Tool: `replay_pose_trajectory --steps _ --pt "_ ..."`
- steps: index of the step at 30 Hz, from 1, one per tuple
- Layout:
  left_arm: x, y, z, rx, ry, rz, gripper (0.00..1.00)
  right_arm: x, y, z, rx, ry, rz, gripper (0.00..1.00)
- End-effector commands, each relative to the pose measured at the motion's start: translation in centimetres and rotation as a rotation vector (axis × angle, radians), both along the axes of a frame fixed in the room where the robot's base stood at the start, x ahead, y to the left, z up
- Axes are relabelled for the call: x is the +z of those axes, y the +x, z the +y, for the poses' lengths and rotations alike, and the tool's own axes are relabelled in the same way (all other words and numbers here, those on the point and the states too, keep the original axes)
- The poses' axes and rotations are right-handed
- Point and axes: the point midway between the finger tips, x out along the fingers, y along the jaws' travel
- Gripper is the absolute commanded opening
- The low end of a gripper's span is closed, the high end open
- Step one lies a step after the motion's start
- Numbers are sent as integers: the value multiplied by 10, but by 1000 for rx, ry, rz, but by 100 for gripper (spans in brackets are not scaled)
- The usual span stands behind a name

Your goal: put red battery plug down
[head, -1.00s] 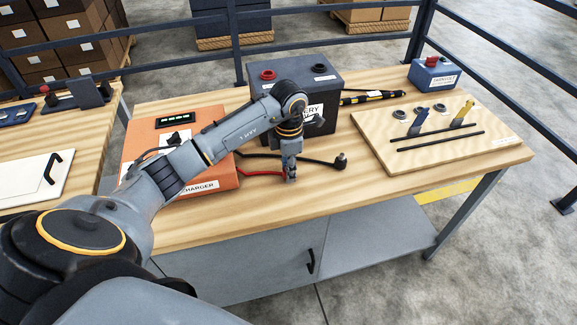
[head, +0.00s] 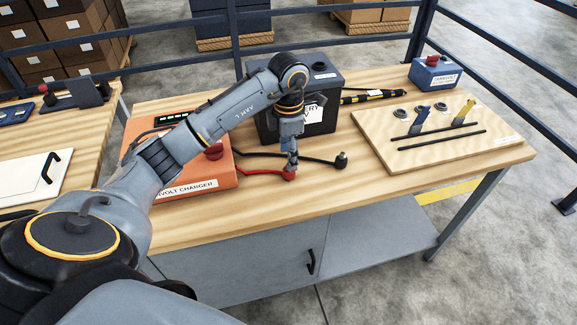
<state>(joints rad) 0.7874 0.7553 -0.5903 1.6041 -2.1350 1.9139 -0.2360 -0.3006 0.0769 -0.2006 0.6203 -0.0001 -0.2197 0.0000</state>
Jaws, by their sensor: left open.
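The red battery plug (head: 289,176) lies on the wooden table at the end of a red cable (head: 262,172), in front of the black battery (head: 325,112). My left gripper (head: 292,166) is open and points down just above the plug, very close to it. Whether its fingertips still touch the plug I cannot tell. The orange charger (head: 190,187) stands to the left, partly hidden by my left arm. The arm also hides part of the battery. A black plug (head: 341,160) on a black cable lies to the right. My right gripper is not in view.
A wooden board (head: 440,153) with levers and black rods lies at the right, and a blue box with a red knob (head: 435,75) stands behind it. A black and yellow stick (head: 372,96) lies beside the battery. The front table strip is clear.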

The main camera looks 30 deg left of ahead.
Motion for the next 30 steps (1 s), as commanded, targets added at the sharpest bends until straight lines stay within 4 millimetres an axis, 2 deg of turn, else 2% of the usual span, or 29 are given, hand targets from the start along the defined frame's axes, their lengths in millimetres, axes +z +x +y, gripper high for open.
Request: replay_pose_trajectory --steps 3,9,15,23,26,29,30 --pt "26 1 0 0 0 -6 54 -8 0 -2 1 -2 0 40" --pt "58 1 1 1 2 -3 54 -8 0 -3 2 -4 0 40" --pt "67 0 0 0 0 0 54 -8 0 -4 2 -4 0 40" --pt "66 0 -1 -1 -2 1 54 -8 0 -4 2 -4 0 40" --pt "59 1 -16 -20 -51 -10 54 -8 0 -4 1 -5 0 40" --pt "42 4 -60 -65 -204 -42 54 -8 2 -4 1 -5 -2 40" --pt "35 4 -88 -84 -303 -62 54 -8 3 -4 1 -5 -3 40"
